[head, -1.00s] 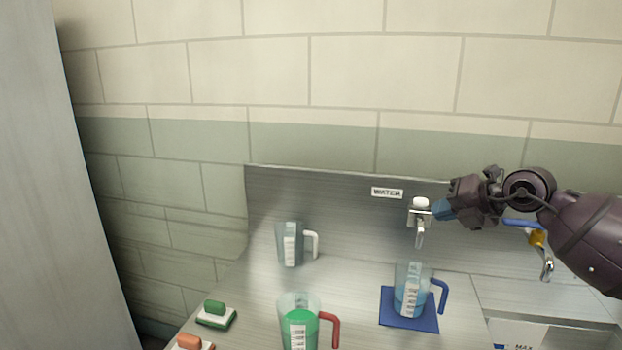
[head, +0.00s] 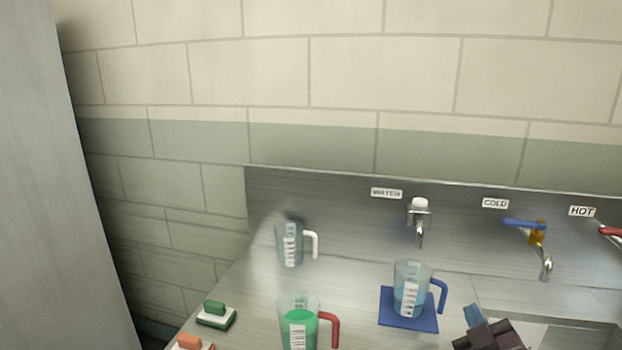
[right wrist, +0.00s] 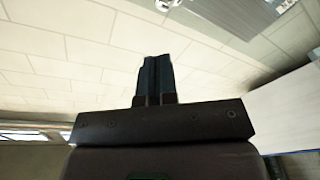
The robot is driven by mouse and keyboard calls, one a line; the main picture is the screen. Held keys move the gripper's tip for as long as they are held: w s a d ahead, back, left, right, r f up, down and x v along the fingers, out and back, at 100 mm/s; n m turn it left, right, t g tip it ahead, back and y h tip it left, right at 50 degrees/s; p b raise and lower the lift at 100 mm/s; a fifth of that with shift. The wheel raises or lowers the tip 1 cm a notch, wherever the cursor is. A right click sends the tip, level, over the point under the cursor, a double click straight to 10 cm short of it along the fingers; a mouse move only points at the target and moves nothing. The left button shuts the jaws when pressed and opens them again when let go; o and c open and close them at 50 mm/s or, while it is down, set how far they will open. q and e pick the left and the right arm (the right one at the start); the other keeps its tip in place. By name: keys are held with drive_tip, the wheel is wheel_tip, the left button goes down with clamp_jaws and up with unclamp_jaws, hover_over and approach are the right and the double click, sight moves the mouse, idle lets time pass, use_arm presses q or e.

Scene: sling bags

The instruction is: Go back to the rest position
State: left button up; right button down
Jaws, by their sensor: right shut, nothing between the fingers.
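My right gripper (head: 474,316) shows at the bottom right of the head view, low in front of the sink and right of the blue mat. In the right wrist view its two dark fingers (right wrist: 155,76) are closed together with nothing between them. They point toward a pale tiled surface. My left gripper is in neither view.
A clear jug with a blue handle (head: 411,290) stands on a blue mat (head: 402,322) under the water tap (head: 419,222). The cold tap (head: 540,250) is right.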

drive_tip(key=s+d+f+m+g, duration=0.1)
drive_tip(key=s+f+g, duration=0.2)
drive_tip(key=s+f, duration=0.1)
drive_tip(key=s+f+m+g+h, duration=0.1)
drive_tip(key=s+f+m+g, duration=0.1)
drive_tip(key=s+f+g, duration=0.1)
drive_tip(key=s+d+f+m+g+h, duration=0.1)
drive_tip(key=s+f+m+g, duration=0.1)
drive_tip(key=s+f, duration=0.3)
drive_tip(key=shift+s+d+g, duration=0.35)
drive_tip(key=shift+g, duration=0.05)
drive_tip(key=s+a+f+m+g+y, duration=0.1)
drive_tip(key=s+a+f+g, duration=0.15)
drive_tip(key=s, duration=0.45)
drive_tip(key=s+a+f+g+y, duration=0.1)
drive_tip(key=s+f+g+y, duration=0.2)
drive_tip(key=s, duration=0.4)
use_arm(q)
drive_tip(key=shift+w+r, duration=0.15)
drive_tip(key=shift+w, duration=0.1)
use_arm(e)
drive_tip(key=w+f+t, duration=0.7)
drive_tip(key=f, duration=0.3)
drive_tip(key=shift+w+h, duration=0.3)
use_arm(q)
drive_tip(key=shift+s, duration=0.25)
use_arm(e)
drive_tip(key=shift+f, duration=0.1)
